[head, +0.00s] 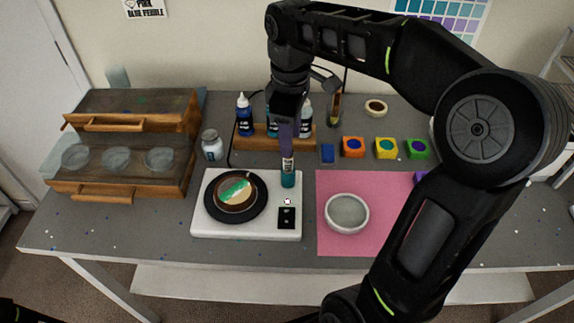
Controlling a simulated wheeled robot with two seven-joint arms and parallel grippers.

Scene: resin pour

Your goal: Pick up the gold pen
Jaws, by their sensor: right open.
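The gripper is open. I cannot make out a gold pen for certain. A narrow holder (335,108) at the back of the table, behind the coloured pots, has upright brown and yellowish items in it, too small to tell apart. My left gripper is not in view.
A black round plate (212,208) with a partly green and white disc lies on the white scale (270,230). A grey bowl (347,213) stands on the pink mat (335,246). Bottles in a wooden rack (246,143), colored pots (386,148) and a wooden cabinet (125,175) surround them.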

